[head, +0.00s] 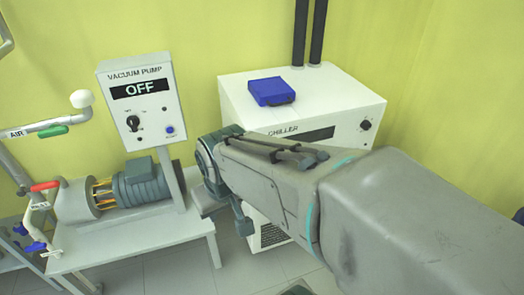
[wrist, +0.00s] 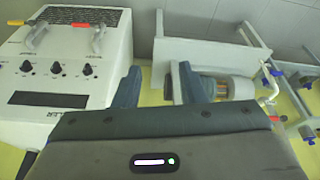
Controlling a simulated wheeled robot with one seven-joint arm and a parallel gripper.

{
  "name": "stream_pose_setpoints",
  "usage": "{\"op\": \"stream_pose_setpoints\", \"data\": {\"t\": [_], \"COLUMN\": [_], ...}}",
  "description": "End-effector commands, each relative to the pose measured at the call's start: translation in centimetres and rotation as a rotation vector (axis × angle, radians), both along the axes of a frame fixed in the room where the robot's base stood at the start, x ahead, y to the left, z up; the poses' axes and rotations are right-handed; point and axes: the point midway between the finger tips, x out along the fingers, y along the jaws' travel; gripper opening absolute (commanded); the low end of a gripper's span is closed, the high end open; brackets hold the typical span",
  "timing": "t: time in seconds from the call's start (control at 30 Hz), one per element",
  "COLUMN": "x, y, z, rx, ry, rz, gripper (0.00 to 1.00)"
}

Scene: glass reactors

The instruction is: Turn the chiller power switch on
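The chiller (head: 235,95) is a white box with a dark display (head: 318,134) and a dark knob (head: 366,125) on its front. My arm covers much of that front in the head view. In the wrist view the chiller (wrist: 105,100) is at the left, with three dark knobs (wrist: 56,68) beside a blank dark display (wrist: 45,98). I cannot tell which knob is the power switch. My gripper (wrist: 155,82) is open and empty, its two fingers apart, to the right of the chiller's panel in the wrist view and apart from the knobs.
A vacuum pump box (head: 118,85) reading OFF stands above a motor (head: 148,183) on a white stand (head: 140,240) at the left. Red and orange valve handles (wrist: 80,26) stick out from the chiller. A blue case (head: 271,91) lies on its top; dark pipes (head: 300,35) rise behind.

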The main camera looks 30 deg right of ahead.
Motion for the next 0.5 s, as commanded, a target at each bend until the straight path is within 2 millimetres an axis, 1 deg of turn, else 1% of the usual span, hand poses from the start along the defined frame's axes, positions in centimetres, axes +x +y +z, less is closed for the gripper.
{"op": "stream_pose_setpoints", "data": {"t": [0.03, 0.07, 0.17, 0.2, 0.27, 0.3, 0.37, 0.4, 0.5], "x": [1.1, 1.9, 5.1, 6.3, 8.0, 9.0, 10.4, 11.2, 12.8], "y": [-1.0, -1.8, -5.3, -6.9, -9.3, -10.9, -13.1, -14.5, -17.8], "z": [-2.2, -3.1, -6.3, -7.6, -9.4, -10.6, -12.2, -13.4, -16.1], "rx": [-0.015, -0.028, -0.078, -0.099, -0.130, -0.150, -0.176, -0.192, -0.223], "ry": [-0.030, -0.055, -0.163, -0.211, -0.282, -0.327, -0.398, -0.441, -0.554], "rz": [-0.023, -0.038, -0.098, -0.121, -0.149, -0.165, -0.183, -0.190, -0.201], "gripper": [0.37, 0.37, 0.37, 0.37, 0.37, 0.37, 0.37, 0.37, 0.37]}}
